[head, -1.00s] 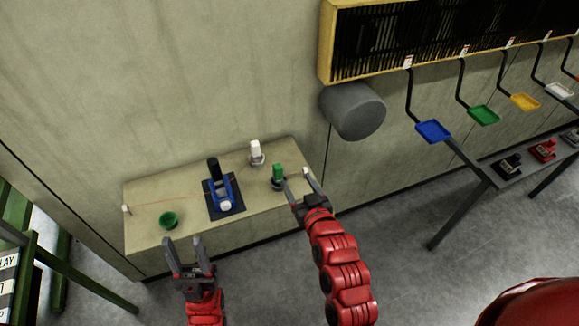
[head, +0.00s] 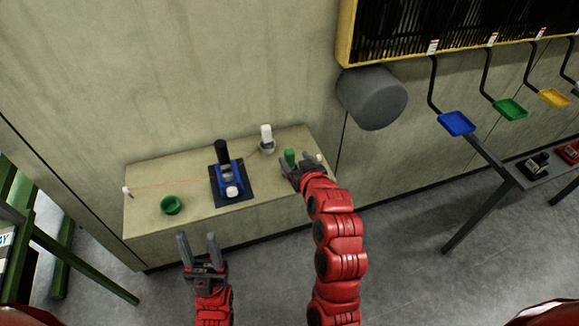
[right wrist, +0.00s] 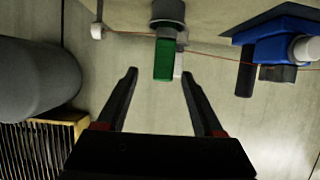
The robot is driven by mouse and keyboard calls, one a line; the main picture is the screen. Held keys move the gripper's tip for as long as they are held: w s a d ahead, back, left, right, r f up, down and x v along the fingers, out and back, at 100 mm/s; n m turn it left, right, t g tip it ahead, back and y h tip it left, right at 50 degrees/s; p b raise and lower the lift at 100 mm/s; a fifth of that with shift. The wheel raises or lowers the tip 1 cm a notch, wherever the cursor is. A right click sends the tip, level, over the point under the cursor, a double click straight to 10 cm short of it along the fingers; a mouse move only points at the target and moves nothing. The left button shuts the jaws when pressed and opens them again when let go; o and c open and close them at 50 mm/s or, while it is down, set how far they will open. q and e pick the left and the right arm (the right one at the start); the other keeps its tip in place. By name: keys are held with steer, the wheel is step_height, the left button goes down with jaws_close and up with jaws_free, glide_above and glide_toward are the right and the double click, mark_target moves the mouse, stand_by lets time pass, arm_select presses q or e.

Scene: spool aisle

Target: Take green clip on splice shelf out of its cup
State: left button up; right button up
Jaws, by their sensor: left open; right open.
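The green clip (head: 289,156) stands upright on the splice shelf (head: 145,232), near its right end. In the right wrist view the green clip (right wrist: 165,60) sticks out of a grey cup (right wrist: 168,12). My right gripper (head: 298,166) is open and close to the clip in the head view, covering the cup. In the right wrist view my right gripper (right wrist: 158,75) has its fingertips on either side of the clip's line, with the clip just beyond them and no contact visible. My left gripper (head: 197,238) is open and empty in front of the shelf.
An empty green cup (head: 170,205), a blue device (head: 229,178) on a dark mat, and a white clip (head: 266,134) in another grey cup share the shelf. A thin orange line runs along it. A grey cylinder (head: 372,98) juts from the wall.

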mark_target(292, 155)
steer(key=shift+x, duration=0.9)
steer(key=shift+w+a+p, duration=0.3)
steer(key=shift+w+p, duration=0.3)
steer(key=shift+p, duration=0.05)
steer(key=p+x, duration=0.1)
steer(key=x, duration=0.2)
steer(key=shift+a, duration=0.1)
steer(key=shift+w+a+f, duration=0.15)
steer(key=shift+w+f, duration=0.2)
steer(key=shift+w, duration=0.05)
jaws_close()
